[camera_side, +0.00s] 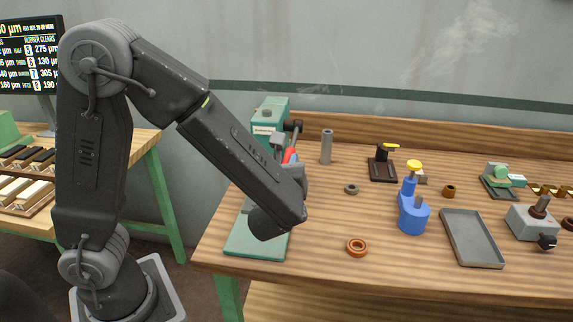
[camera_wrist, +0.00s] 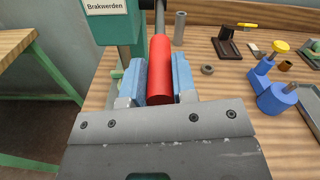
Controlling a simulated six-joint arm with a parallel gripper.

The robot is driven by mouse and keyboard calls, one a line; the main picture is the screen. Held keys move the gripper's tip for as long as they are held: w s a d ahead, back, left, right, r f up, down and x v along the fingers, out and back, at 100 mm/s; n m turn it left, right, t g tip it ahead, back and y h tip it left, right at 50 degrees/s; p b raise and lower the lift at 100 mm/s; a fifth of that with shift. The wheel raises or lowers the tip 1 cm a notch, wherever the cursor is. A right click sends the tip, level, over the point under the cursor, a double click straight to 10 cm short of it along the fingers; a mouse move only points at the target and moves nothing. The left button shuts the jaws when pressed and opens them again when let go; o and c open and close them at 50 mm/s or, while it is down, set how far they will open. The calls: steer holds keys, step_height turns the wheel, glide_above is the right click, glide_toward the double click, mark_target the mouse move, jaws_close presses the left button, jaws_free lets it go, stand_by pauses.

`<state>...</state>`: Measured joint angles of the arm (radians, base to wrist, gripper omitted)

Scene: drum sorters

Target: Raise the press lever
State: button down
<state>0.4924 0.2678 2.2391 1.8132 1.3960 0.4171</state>
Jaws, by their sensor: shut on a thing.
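The green press (camera_side: 270,112) stands at the left end of the wooden bench, largely hidden behind my arm in the side view. Its green body with a white label also shows in the wrist view (camera_wrist: 108,22). The press lever has a red handle (camera_wrist: 160,68) on a grey rod. My gripper (camera_wrist: 160,80) has its two blue-padded fingers on either side of the red handle and is shut on it. In the side view my gripper is mostly hidden by my own forearm, with a bit of the red handle (camera_side: 289,156) showing beside the press.
A grey cylinder (camera_side: 326,146) stands right of the press. A grey ring (camera_side: 351,189) and an orange ring (camera_side: 357,247) lie on the bench (camera_side: 320,260). A blue fixture with a yellow knob (camera_side: 412,212) and a grey tray (camera_side: 470,240) are farther right.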

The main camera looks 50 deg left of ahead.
steer(key=shift+r, duration=0.1)
steer(key=shift+r+g+h, duration=0.3)
steer(key=shift+r, duration=0.45)
steer(key=r+g+h, duration=0.1)
steer(key=r, duration=0.2)
steer(key=w+a+r+g+h, duration=0.1)
steer(key=r, duration=0.2)
steer(key=w+a+r+g+h, duration=0.1)
steer(key=r+h, duration=0.1)
steer(key=r, duration=0.1)
steer(key=shift+a+g, duration=0.1)
steer(key=shift+g, duration=0.3)
steer(key=w+a+r+g+h, duration=0.5)
steer(key=w+a+r, duration=0.1)
steer(key=w+r, duration=0.1)
steer(key=shift+a+r+g+h, duration=0.2)
steer(key=shift+a+g+h, duration=0.1)
steer(key=shift+a, duration=0.1)
steer(key=c, duration=0.9)
jaws_free()
